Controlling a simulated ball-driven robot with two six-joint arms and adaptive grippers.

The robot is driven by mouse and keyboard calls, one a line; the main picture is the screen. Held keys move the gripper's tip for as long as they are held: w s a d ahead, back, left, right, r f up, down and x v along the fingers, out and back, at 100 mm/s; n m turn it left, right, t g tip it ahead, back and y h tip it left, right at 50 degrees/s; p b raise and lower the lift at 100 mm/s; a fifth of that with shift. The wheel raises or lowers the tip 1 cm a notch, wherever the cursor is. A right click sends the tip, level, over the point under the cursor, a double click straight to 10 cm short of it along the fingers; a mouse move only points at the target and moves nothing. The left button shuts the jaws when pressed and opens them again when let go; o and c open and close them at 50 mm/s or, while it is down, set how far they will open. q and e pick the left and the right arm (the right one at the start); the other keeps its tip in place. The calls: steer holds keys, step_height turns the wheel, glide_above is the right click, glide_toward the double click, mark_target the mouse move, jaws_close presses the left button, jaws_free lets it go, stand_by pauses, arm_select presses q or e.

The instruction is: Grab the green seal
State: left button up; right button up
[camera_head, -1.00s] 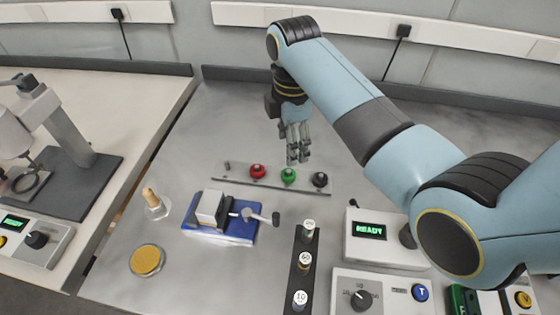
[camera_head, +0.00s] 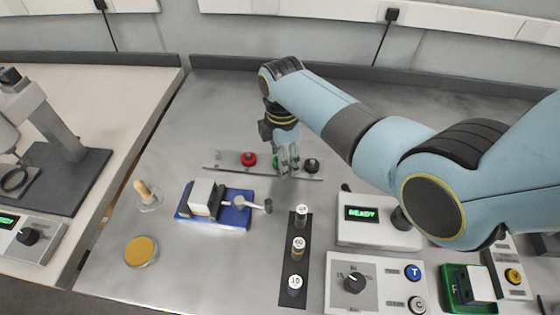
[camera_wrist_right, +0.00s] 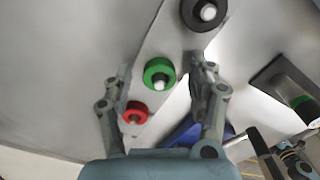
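The green seal (camera_wrist_right: 159,73) is a round green ring with a pale knob on top, standing in a grey strip rack (camera_wrist_right: 160,42). In the head view the green seal (camera_head: 275,161) is mostly hidden behind my right gripper (camera_head: 288,162). In the wrist view my right gripper (camera_wrist_right: 163,78) is open, with one finger on each side of the green seal and a gap on both sides. Whether the fingertips are level with it is hard to tell. My left gripper is not in view.
A red seal (camera_head: 249,159) and a black seal (camera_head: 312,165) stand in the rack on either side of the green one. A blue base (camera_head: 236,217) with a small hammer lies in front. Labelled weights (camera_head: 298,247) and a READY device (camera_head: 376,234) stand nearer.

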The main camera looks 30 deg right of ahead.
steer(key=c, duration=0.7)
steer(key=shift+c, duration=0.3)
